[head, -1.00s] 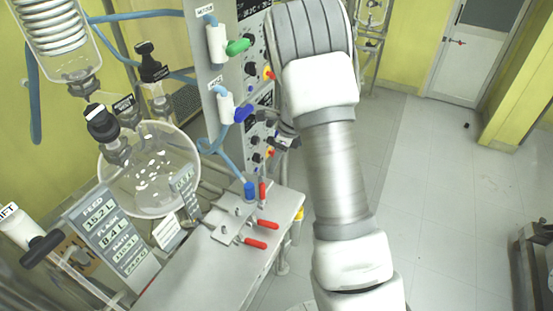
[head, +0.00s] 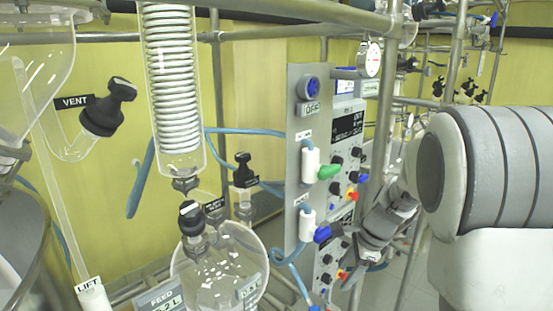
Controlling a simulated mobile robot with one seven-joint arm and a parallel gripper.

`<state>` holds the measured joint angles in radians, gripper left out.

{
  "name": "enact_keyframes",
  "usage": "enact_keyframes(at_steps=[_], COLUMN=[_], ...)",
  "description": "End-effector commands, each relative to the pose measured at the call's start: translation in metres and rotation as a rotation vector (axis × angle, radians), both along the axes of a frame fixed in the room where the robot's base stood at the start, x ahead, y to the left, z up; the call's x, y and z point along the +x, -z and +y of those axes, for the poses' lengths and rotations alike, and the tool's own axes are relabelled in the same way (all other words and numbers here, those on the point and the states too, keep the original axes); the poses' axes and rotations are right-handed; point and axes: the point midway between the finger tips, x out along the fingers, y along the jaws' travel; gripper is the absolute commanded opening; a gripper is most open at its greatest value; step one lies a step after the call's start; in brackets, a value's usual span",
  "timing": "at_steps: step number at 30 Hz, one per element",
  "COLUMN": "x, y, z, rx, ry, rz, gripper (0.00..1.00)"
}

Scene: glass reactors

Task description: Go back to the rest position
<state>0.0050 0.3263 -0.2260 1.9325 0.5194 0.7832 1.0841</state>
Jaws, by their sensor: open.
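My arm comes in from the right in the head view, its thick grey and white links covering the right side. Its slimmer far end reaches down and left to my gripper (head: 352,272), small and partly lost against the control panels. The gripper is open, and I see nothing held in it. It shows in front of or close beside the lower control panel (head: 326,268); I cannot tell whether it touches.
A grey panel carries a green-handled valve (head: 328,172) and a blue-handled valve (head: 322,234). A glass coil condenser (head: 170,85) hangs above a round flask (head: 225,275). A vent valve (head: 108,105) is at left. A pressure gauge (head: 369,58) and metal frame poles stand near my arm.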

Motion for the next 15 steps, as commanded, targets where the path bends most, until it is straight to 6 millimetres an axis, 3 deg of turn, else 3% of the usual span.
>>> enact_keyframes(at_steps=[1,6,15], x=[-0.011,-0.051,-0.131], y=[-0.016,-0.057,-0.104], z=[0.005,0.019,0.034], rx=[-0.018,-0.103,-0.310], ry=[-0.074,-0.344,-0.813], rz=[-0.034,-0.134,-0.290], gripper=[0.58,0.58,0.58])
